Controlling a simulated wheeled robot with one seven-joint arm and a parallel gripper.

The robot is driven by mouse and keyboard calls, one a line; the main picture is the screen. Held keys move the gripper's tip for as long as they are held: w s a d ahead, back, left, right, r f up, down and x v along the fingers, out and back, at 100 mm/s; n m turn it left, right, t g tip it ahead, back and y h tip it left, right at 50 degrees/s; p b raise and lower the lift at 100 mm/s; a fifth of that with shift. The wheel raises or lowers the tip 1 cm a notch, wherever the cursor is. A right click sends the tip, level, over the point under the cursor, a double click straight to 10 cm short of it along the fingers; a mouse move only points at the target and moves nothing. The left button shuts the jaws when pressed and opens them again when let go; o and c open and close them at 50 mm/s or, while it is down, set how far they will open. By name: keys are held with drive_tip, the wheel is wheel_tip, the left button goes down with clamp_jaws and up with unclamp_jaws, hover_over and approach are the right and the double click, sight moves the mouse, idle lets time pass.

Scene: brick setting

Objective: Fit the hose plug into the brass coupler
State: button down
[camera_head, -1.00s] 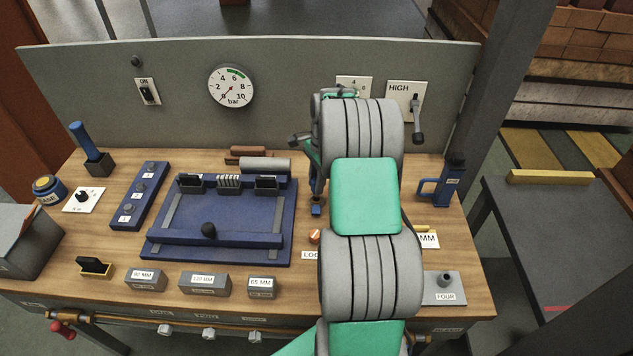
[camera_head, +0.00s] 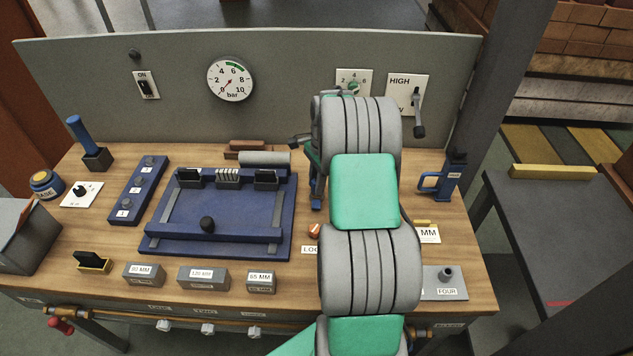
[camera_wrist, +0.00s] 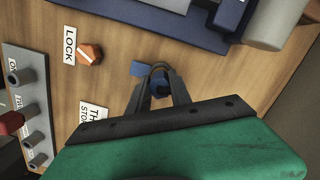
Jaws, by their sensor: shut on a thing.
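My gripper (camera_wrist: 158,84) is shut on a small dark blue piece (camera_wrist: 160,90), which I take to be the hose plug. A flat blue part (camera_wrist: 140,68) shows just beyond the fingertips; I cannot tell whether it belongs to the same piece. In the head view my arm covers most of the gripper, and a bit of blue (camera_head: 316,200) shows at its left edge. Brass fittings sit on the pipe along the bench front, at the left (camera_head: 62,312) and low right (camera_head: 420,333). I cannot tell which is the coupler. The right one is partly behind my arm.
A blue jig (camera_head: 215,248) lies left of my arm. An orange knob (camera_wrist: 90,53) and a LOCK label (camera_wrist: 69,46) are near the gripper. A grey plate with pegs (camera_wrist: 28,115) stands front right. A blue-handled holder (camera_head: 452,178) stands at the right.

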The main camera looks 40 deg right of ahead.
sight(315, 181)
drive_tip(key=shift+f, duration=0.3)
drive_tip(key=c, duration=1.1)
unclamp_jaws()
drive_tip(key=shift+o, duration=0.3)
drive_tip(key=o, duration=0.3)
drive_tip(key=shift+o, duration=0.2)
wheel_tip(315, 181, up, 6)
drive_tip(key=p, duration=0.4)
